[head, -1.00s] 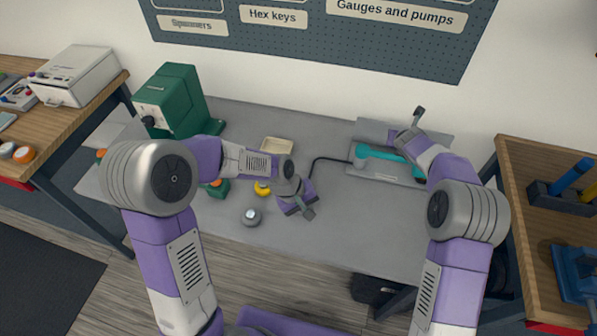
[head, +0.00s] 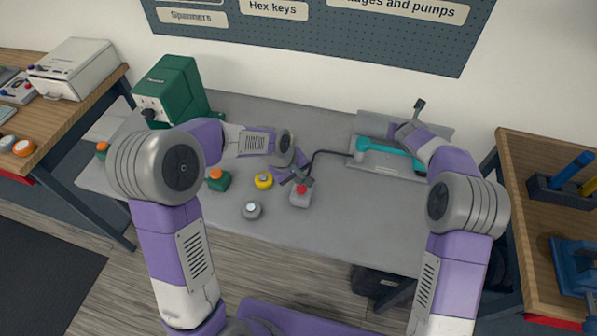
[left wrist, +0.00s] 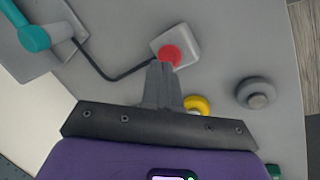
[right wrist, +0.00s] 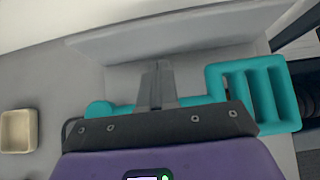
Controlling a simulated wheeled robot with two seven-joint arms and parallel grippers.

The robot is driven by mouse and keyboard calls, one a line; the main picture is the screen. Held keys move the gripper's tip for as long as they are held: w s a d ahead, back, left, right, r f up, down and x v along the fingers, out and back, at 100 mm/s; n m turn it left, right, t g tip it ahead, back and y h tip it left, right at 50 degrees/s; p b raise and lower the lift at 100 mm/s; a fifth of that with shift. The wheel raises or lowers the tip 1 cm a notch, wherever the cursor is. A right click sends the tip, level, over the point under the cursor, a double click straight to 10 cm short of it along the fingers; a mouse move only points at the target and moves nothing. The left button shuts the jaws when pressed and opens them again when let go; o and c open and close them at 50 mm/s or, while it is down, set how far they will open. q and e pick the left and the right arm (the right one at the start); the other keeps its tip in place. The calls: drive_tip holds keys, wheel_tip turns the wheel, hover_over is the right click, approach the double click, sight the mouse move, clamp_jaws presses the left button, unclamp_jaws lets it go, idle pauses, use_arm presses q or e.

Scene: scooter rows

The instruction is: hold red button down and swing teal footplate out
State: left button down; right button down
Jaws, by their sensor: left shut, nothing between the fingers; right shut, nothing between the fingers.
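The red button (head: 301,188) sits on a small pale grey box on the bench; it also shows in the left wrist view (left wrist: 170,54). My left gripper (left wrist: 162,66) is shut and empty, its tips overlapping the near edge of the button in that view. I cannot tell whether they touch or press it. The teal footplate (head: 385,154) lies on a grey plate at the bench's right, its bar running from a round pivot at the left. Its slotted end (right wrist: 258,92) is at the right in the right wrist view. My right gripper (right wrist: 157,68) is shut and empty, in front of the bar; contact is unclear.
A black cable (head: 325,152) joins the button box and the footplate's base. A yellow button (head: 263,181), a grey knob (head: 252,210) and a green box with orange top (head: 217,180) stand left of the red button. A green machine (head: 172,92) stands behind. The front right bench is clear.

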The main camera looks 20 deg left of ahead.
use_arm(q)
drive_tip(key=shift+f, duration=0.4)
